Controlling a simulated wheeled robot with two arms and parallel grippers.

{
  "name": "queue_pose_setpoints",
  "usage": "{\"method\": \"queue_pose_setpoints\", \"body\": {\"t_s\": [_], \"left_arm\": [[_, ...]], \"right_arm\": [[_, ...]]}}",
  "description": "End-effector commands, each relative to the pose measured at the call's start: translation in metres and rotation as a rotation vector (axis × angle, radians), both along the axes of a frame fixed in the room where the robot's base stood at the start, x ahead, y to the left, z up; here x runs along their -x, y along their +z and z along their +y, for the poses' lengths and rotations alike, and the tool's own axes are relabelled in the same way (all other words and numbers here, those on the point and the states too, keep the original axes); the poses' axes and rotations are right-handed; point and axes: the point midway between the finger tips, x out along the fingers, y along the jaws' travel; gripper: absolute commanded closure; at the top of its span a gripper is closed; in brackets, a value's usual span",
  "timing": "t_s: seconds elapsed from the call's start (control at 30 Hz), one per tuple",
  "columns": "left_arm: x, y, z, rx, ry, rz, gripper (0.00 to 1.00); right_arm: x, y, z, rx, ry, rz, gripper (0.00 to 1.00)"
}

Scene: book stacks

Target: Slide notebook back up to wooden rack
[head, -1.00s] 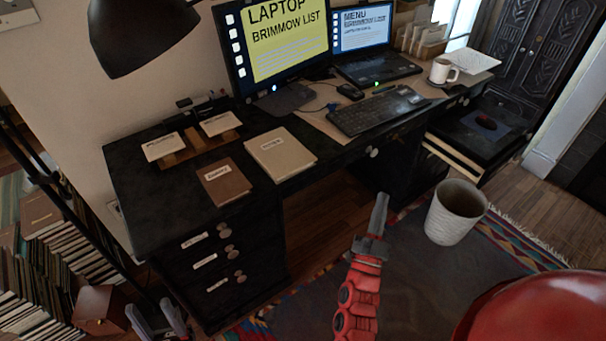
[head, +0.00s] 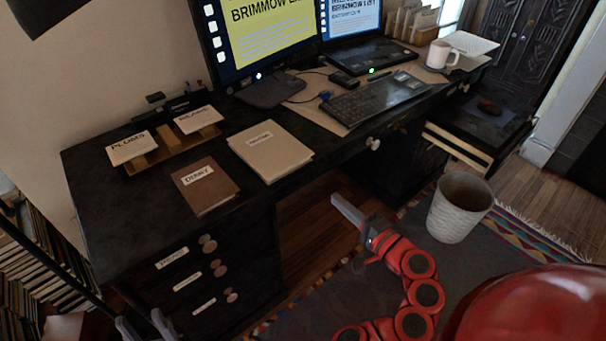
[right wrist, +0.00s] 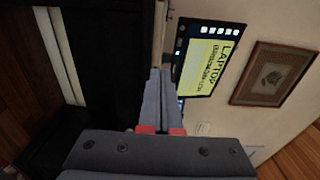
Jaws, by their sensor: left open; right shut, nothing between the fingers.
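A brown notebook (head: 205,186) with a white label lies flat near the desk's front edge, above the drawers. A thicker tan notebook (head: 269,150) with a label lies flat to its right. The wooden rack (head: 171,150) stands behind the brown notebook, apart from it, with two labelled white cards leaning on it.
The black desk (head: 110,215) also holds a monitor (head: 262,50), a laptop (head: 358,52), a keyboard (head: 378,98) and a white mug (head: 440,54). A pale bin (head: 459,210) stands on the rug right of my right gripper. The desktop's left end is clear.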

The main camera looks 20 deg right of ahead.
Motion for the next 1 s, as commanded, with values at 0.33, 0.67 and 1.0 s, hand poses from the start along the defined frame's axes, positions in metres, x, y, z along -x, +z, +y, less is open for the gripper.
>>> {"method": "queue_pose_setpoints", "body": {"t_s": [0.33, 0.67, 1.0], "left_arm": [[0.000, 0.006, 0.000, 0.000, 0.000, 0.000, 0.50], [0.000, 0.011, 0.000, 0.000, 0.000, 0.000, 0.50], [0.000, 0.012, 0.000, 0.000, 0.000, 0.000, 0.50]], "right_arm": [[-0.037, 0.004, 0.018, 0.003, 0.021, -0.005, 1.00], [-0.101, 0.002, 0.041, 0.002, 0.017, -0.003, 1.00], [-0.129, 0.001, 0.049, 0.001, 0.011, -0.003, 1.00]]}}
